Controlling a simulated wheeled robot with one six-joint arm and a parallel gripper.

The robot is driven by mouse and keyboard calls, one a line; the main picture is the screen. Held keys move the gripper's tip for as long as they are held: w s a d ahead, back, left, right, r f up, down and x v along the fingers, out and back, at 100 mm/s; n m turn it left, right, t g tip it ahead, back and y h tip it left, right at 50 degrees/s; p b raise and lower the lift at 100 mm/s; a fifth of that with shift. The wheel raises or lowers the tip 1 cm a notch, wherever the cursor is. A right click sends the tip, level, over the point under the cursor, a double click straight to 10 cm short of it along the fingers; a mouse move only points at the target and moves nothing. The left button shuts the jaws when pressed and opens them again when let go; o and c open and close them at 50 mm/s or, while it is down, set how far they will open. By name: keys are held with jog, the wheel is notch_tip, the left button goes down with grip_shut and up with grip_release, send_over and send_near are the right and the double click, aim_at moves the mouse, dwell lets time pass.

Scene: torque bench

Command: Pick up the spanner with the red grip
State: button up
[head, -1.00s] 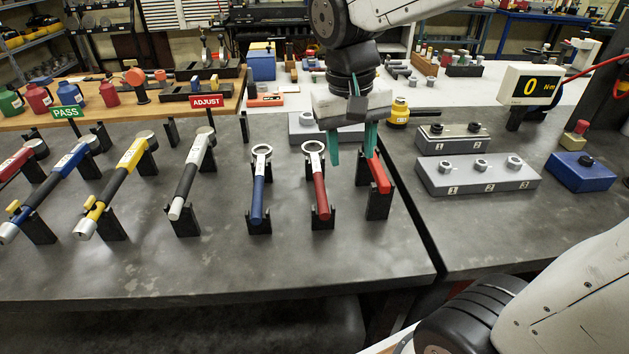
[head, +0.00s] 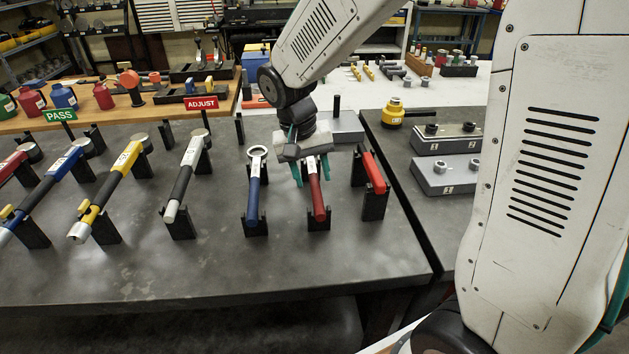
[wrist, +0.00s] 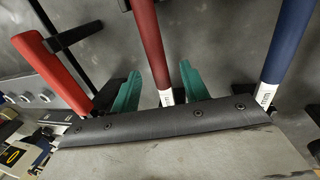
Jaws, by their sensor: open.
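The spanner with the red grip (head: 318,200) lies sloping on a black stand on the grey bench. Its ring end is hidden behind my gripper in the head view. My gripper (head: 311,176) is open over the spanner's upper part, its green fingers one to each side of it. In the wrist view, the dark red handle (wrist: 150,45) runs between the two open fingers (wrist: 158,90), with its white label near them. I cannot tell how far the fingertips reach down beside it. Nothing is held.
A blue-grip ring spanner (head: 254,197) is on the stand to the left. A brighter red-handled tool (head: 373,172) is on the stand to the right. Several torque wrenches, such as a yellow one (head: 115,180), lie further left. The bench front (head: 290,270) is clear.

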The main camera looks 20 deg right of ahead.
jog(key=shift+d+f, duration=0.1)
jog(key=shift+f, duration=0.35)
grip_shut()
